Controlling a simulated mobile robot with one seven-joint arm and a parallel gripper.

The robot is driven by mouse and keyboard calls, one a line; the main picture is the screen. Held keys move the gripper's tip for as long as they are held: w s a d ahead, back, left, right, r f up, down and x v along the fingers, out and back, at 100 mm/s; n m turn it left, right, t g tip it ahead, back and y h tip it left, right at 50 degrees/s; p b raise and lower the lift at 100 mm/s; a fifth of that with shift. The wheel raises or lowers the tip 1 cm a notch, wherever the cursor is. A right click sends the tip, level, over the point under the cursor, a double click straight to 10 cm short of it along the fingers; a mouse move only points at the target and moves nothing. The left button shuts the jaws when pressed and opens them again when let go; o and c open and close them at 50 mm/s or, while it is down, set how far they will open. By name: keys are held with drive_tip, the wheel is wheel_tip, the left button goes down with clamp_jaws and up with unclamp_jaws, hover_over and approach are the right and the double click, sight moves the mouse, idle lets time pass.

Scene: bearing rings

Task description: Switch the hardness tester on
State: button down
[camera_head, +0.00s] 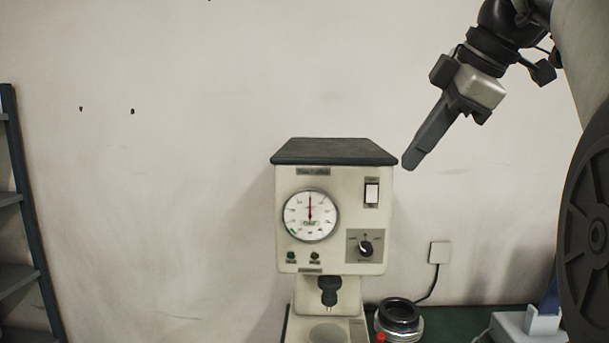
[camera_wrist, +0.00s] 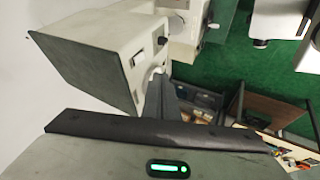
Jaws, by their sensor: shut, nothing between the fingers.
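The hardness tester (camera_head: 335,170) is a cream machine with a dark top. It stands against the wall in the head view and shows at the upper left of the wrist view (camera_wrist: 118,48). Its front carries a round dial (camera_head: 310,215) with a red needle pointing up, a white rocker switch (camera_head: 371,193) at the upper right, a rotary knob (camera_head: 365,248) below that, and two small dark-looking lamps (camera_head: 303,256). My gripper (camera_head: 408,164) is shut and empty, pointing down-left, just right of the tester's top edge in the picture. In the wrist view the fingers (camera_wrist: 158,80) partly cover the tester's front.
A dark ring-shaped part (camera_head: 399,313) sits right of the tester's base on a green surface (camera_head: 450,318). A wall socket (camera_head: 439,252) with a cable is behind it. A blue and white object (camera_head: 540,320) stands at lower right. Shelving (camera_head: 20,200) is at far left.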

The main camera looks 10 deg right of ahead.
sight(381, 188)
drive_tip(key=shift+w+a+f, duration=0.3)
drive_tip(key=shift+w+f, duration=1.1)
drive_tip(key=shift+w, duration=0.1)
drive_tip(key=shift+w+a+f, duration=0.3)
drive_tip(key=shift+w+f, duration=1.15)
drive_tip(key=shift+w+a+f, duration=0.3)
drive_tip(key=shift+w+f, duration=1.1)
drive_tip(key=shift+w, duration=0.1)
drive_tip(key=shift+w+f+t+b, duration=0.1)
drive_tip(key=shift+f+t+b, duration=0.3)
drive_tip(key=shift+b, duration=0.5)
drive_tip(key=shift+r+p, duration=0.35)
drive_tip(key=shift+p, duration=0.05)
drive_tip(key=shift+r, duration=0.1)
drive_tip(key=shift+r+p, duration=0.6)
drive_tip(key=shift+r, duration=0.15)
drive_tip(key=shift+a, duration=0.1)
